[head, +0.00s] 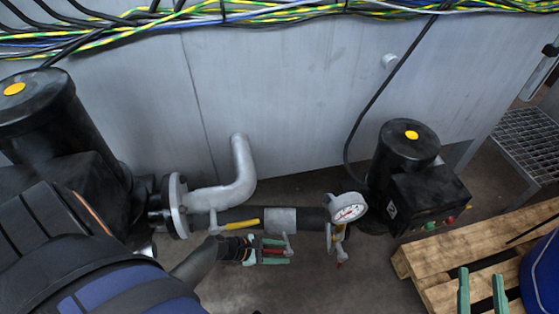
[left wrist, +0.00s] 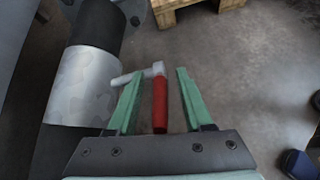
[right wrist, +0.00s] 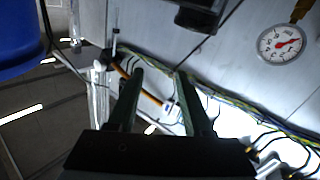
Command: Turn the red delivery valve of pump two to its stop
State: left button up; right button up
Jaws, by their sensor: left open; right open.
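The red valve handle (head: 274,252) sits on a short grey stem beside the pipe. In the left wrist view the red handle (left wrist: 160,104) lies between the two green fingers of my left gripper (left wrist: 155,100), with gaps at both sides. In the head view my left gripper (head: 273,251) is open around the handle, below the pipe's pale sleeve (head: 281,220). My right gripper (head: 482,292) is open and empty at the lower right, over the pallet; its fingers also show in the right wrist view (right wrist: 152,98).
A black pump (head: 408,148) stands right, another (head: 60,125) left. A wooden pallet (head: 430,255) and a blue container (head: 542,275) stand right. Cables (head: 260,14) run along the top.

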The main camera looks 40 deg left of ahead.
pick_arm(q)
jog(key=shift+s+a+r, duration=0.1)
jog(key=shift+s+r, duration=0.05)
jog(key=shift+s+a+r+p, duration=0.15)
jog(key=shift+s+a+p, duration=0.15)
jog(key=shift+s+a, duration=0.35)
jog(key=s+a, duration=0.7)
jog(key=s, duration=0.1)
jog(key=shift+s, duration=0.2)
pick_arm(e)
jog(key=shift+s+f+m+g+h, duration=0.1)
jog(key=shift+f+m+g+h, duration=0.2)
jog(key=shift+f, duration=0.55)
jog(key=shift+s+f+g+h, duration=0.1)
jog(key=shift+f+g, duration=0.3)
jog(key=shift+f, duration=0.4)
